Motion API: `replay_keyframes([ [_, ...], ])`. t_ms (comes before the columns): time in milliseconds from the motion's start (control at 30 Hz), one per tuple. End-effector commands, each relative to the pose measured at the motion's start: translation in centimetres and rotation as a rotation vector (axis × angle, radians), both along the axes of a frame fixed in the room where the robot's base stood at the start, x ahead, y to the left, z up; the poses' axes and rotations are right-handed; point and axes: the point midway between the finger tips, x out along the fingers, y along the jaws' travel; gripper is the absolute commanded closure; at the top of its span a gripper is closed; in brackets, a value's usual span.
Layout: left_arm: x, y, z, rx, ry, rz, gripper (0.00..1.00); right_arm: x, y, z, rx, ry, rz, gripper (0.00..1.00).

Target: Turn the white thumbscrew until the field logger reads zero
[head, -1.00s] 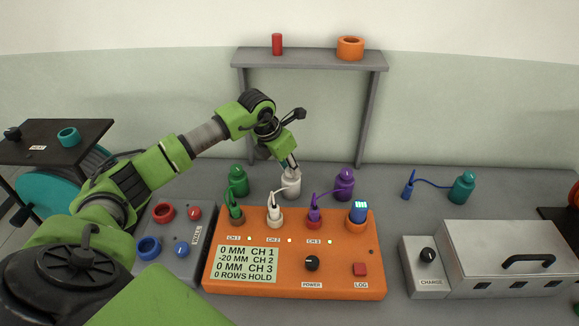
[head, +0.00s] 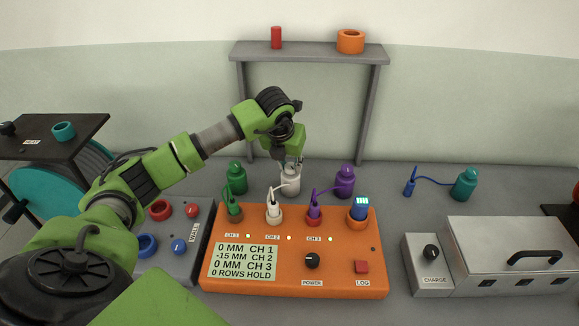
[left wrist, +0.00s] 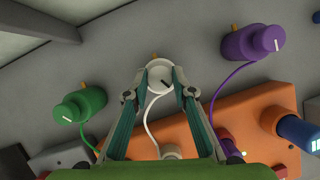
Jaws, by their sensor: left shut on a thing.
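The white thumbscrew sits on top of the white sensor (head: 290,184) behind the orange field logger (head: 338,238). In the left wrist view the white thumbscrew (left wrist: 160,77) shows a dark index line pointing down and to the right. My left gripper (head: 291,164) comes down over it from above. Its two fingers are shut on the screw, one on each side, as the left wrist view also shows (left wrist: 160,84). The logger's display (head: 245,262) reads 0 MM for CH 1, -15 MM for CH 2, 0 MM for CH 3 and 0 ROWS HOLD. My right gripper is not in view.
A green sensor (head: 237,178) and a purple sensor (head: 344,182) flank the white one, with cables to the logger. A teal sensor (head: 465,184) stands farther right. A grey shelf (head: 310,52) rises behind. A metal case (head: 510,255) and charge box are at right.

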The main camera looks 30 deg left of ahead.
Motion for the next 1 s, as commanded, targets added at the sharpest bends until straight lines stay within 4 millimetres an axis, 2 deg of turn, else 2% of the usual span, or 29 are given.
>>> replay_keyframes([
  [400, 0.1, -0.1, 0.0, 0.0, -0.003, 0.238, 0.97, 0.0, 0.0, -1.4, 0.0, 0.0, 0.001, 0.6],
  [1000, 0.1, -0.2, 0.1, -0.001, -0.002, 0.288, 0.97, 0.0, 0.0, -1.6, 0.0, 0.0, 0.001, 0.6],
])
